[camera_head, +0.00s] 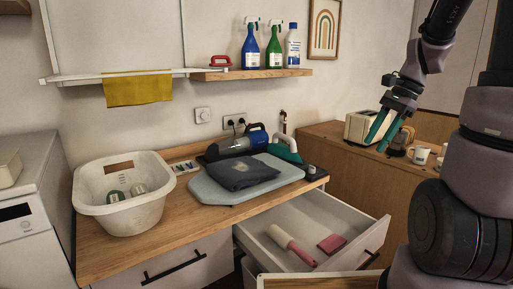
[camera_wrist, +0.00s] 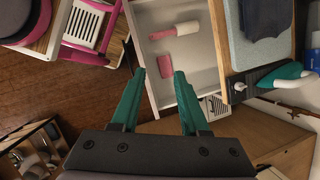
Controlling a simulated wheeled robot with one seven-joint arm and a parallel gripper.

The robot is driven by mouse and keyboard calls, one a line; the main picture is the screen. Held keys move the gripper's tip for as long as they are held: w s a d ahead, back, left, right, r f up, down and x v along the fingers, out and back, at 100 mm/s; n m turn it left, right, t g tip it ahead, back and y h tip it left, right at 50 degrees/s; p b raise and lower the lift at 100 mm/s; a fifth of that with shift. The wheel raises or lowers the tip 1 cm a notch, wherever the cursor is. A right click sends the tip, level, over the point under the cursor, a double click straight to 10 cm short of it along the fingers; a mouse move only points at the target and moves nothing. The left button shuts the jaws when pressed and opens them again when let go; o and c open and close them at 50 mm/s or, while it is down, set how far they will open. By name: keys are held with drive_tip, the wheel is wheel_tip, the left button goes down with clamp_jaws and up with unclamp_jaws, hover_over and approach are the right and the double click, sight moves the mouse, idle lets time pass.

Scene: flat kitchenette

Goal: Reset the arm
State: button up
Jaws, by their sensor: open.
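My gripper (camera_head: 383,134) hangs at the upper right in the head view, with its two teal fingers apart and nothing between them. In the wrist view my gripper (camera_wrist: 160,75) is also open and empty. It is in the air above the floor and the edge of an open white drawer (camera_head: 356,215). My arm comes down from the right side of the head view.
The open drawer holds a pink-handled lint roller (camera_head: 290,243) and a pink item (camera_head: 332,243). The counter bears a white basket (camera_head: 122,218), an ironing board (camera_head: 222,192) with dark folded cloth (camera_head: 243,171), and an iron (camera_head: 285,149). A toaster (camera_head: 366,126) stands behind my gripper.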

drive_tip(key=s+a+r+n+t+h, duration=0.2)
drive_tip(key=s+a+r+n+t, duration=0.5)
drive_tip(key=r, duration=0.5)
drive_tip(key=s+n, duration=0.2)
drive_tip(key=n, duration=0.1)
drive_tip(key=shift+r+h, duration=0.15)
drive_tip(key=shift+h, duration=0.15)
